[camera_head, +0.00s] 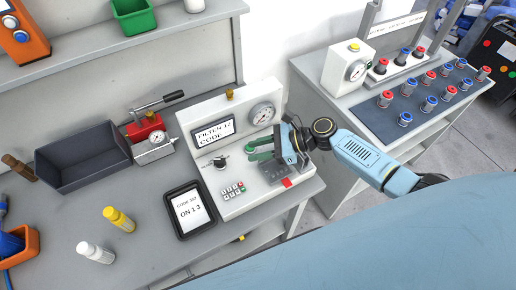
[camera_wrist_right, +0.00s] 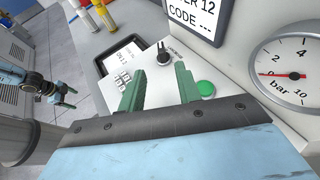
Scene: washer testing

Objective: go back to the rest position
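My right gripper (camera_head: 251,150) is over the white test station (camera_head: 228,104) in the head view, its green fingers pointing left. In the right wrist view the two fingers of my right gripper (camera_wrist_right: 160,75) stand apart with nothing between them. A black knob (camera_wrist_right: 164,54) and a green button (camera_wrist_right: 205,88) lie beyond them; I cannot tell whether a finger touches the panel. My left gripper (camera_wrist_right: 70,95) is small at the left of the right wrist view, away from the station, and its opening is unclear. It is outside the head view.
The station has a display (camera_head: 213,131), a gauge (camera_head: 263,114) and a keypad (camera_head: 233,190). Another bench (camera_head: 345,112) is right.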

